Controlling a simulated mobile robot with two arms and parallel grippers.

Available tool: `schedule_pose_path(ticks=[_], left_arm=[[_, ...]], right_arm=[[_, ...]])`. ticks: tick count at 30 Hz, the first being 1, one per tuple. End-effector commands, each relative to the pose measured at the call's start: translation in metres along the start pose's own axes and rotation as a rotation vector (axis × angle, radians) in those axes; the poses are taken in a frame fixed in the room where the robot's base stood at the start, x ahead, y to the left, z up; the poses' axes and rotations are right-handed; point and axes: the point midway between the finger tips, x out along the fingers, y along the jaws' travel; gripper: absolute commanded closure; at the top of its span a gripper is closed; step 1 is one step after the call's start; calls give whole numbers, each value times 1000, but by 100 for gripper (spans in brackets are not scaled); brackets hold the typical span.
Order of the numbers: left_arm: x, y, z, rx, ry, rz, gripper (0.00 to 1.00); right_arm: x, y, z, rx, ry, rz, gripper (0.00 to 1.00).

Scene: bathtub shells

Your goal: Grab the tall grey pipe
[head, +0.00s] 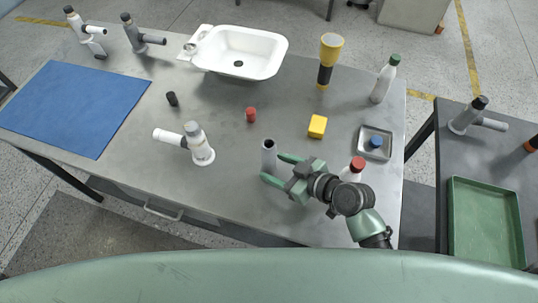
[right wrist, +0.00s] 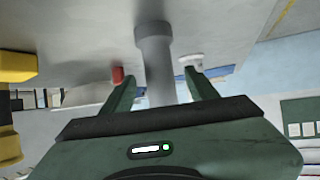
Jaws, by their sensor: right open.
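The tall grey pipe (head: 269,158) stands upright near the front middle of the table, with a dark open top. My right gripper (head: 274,168) reaches it from the right, with its green fingers open on either side of the pipe. In the right wrist view the pipe (right wrist: 158,65) passes between the two spread fingertips (right wrist: 160,80). A gap shows beside the pipe there; I cannot tell whether either finger touches it. The pipe's lower part is partly hidden by the gripper in the head view. My left gripper is not in view.
A white fitting with a grey cap (head: 198,146) stands left of the pipe. A red cap (head: 251,114) and yellow block (head: 317,126) lie behind it. A red-capped bottle (head: 354,170) is close behind my right arm. A blue mat (head: 75,105) covers the left side.

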Motion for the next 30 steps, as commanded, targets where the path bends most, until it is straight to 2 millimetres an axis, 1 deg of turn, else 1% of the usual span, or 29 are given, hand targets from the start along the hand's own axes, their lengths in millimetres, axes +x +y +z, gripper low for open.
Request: schedule_pose_path(ticks=[1,3,7,11,15,18,22,23,24,26,27,29,30], left_arm=[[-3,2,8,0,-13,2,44],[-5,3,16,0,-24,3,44],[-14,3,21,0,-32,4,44],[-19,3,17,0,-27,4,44],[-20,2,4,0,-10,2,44],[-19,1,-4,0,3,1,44],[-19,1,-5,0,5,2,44],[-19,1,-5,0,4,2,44],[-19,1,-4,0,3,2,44],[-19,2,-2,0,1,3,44],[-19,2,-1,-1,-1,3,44],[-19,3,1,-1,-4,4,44],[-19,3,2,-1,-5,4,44]], right_arm=[[6,0,-2,4,2,-1,41],[13,0,-3,3,2,-1,41],[29,1,-6,6,2,-1,41],[49,2,-5,5,0,-2,41],[62,3,-3,2,-1,-1,41],[64,3,-2,1,-1,0,41],[64,3,-2,1,-2,0,41],[64,3,-2,1,-2,0,44],[64,3,-2,1,-2,0,55],[64,3,-2,1,-2,0,72],[64,3,-2,1,-2,0,83],[64,3,-2,1,-2,0,99],[64,3,-2,1,-2,0,100]])
